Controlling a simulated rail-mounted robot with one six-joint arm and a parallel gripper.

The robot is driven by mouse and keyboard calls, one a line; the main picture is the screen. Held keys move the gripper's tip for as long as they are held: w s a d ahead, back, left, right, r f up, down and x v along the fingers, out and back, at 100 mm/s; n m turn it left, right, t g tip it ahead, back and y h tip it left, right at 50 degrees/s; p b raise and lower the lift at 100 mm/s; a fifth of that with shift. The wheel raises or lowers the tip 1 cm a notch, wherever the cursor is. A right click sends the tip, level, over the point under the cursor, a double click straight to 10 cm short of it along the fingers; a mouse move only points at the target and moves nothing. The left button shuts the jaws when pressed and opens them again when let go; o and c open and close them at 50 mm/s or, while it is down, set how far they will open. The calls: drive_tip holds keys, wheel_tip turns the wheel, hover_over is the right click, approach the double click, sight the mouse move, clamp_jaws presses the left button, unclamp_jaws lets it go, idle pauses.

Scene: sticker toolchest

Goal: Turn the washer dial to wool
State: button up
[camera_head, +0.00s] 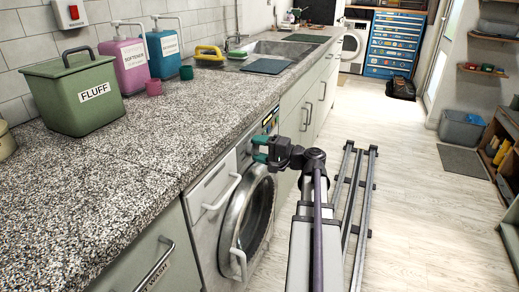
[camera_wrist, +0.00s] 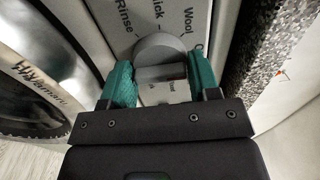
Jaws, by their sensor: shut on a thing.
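The washer (camera_head: 207,232) is built in under the speckled counter, its round door facing the aisle. Its grey dial (camera_wrist: 163,47) shows in the wrist view on the control panel (camera_wrist: 120,30). The printed words "Rinse", "Wool" and part of another ending in "ick" run around it. My gripper (camera_wrist: 160,70) is shut on the dial, one teal finger on each side. In the head view my gripper (camera_head: 262,149) is at the washer's upper panel, and the dial is hidden there. I cannot tell which word the dial points to.
The counter edge (camera_wrist: 262,55) runs close to the right of my gripper. The washer door (camera_wrist: 35,85) is at the left. A green "FLUFF" bin (camera_head: 80,95) and softener bottles stand on the counter.

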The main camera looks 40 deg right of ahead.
drive_tip(key=shift+n, duration=3.9)
drive_tip(key=o, duration=0.8)
drive_tip(key=shift+o, duration=0.2)
